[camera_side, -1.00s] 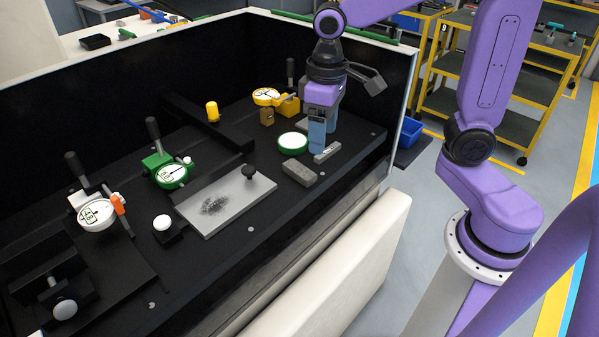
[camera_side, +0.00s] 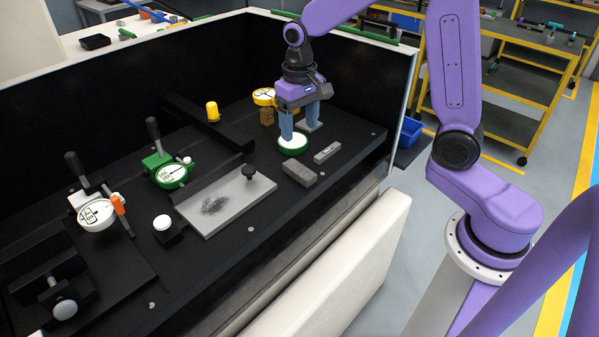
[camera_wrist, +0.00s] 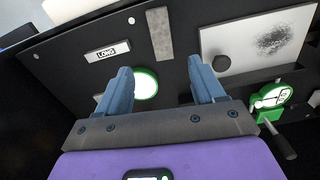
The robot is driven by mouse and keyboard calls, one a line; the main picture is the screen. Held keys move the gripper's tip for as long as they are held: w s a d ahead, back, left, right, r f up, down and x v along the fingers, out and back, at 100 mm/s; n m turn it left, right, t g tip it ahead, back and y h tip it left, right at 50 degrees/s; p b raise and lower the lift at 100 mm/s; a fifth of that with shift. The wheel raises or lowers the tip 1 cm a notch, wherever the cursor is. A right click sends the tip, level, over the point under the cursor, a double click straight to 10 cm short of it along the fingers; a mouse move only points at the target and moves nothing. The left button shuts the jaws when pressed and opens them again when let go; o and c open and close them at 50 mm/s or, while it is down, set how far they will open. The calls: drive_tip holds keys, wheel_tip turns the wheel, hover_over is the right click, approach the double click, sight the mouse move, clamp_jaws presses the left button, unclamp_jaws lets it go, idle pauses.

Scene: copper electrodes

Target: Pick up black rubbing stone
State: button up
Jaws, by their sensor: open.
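A dark grey rectangular block (camera_side: 299,172), which looks like the rubbing stone, lies flat on the black bench. It also shows at the top middle of the wrist view (camera_wrist: 159,33). My gripper (camera_side: 299,130) is open and empty behind the block, apart from it, with its blue fingers pointing down near a green-rimmed white disc (camera_side: 293,144). In the wrist view, my gripper (camera_wrist: 160,66) has its fingers spread apart, with the disc (camera_wrist: 146,84) seen between them and the block beyond the fingertips.
A lighter block labelled LONG (camera_wrist: 107,52) lies near the grey block, to its right in the side view (camera_side: 327,152). A grey plate (camera_side: 222,207) with a black knob lies to the left. Dial gauges, one green (camera_side: 170,174), stand further left. A dark wall closes the back.

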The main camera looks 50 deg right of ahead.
hover_over(299, 169)
drive_tip(key=f, duration=0.6)
drive_tip(key=shift+w+d+f, duration=0.1)
drive_tip(key=shift+d+f, duration=0.1)
drive_tip(key=shift+f, duration=0.15)
drive_tip(key=shift+a+f, duration=0.1)
drive_tip(key=shift+f, duration=2.45)
drive_tip(key=c, duration=1.2)
drive_tip(key=shift+c, duration=0.2)
drive_tip(key=shift+r, duration=0.1)
drive_tip(key=shift+r, duration=0.4)
wheel_tip(299, 169, up, 2)
drive_tip(key=shift+r, duration=0.1)
drive_tip(key=s+d+r, duration=0.1)
drive_tip(key=s+r, duration=0.9)
drive_tip(key=s, duration=0.4)
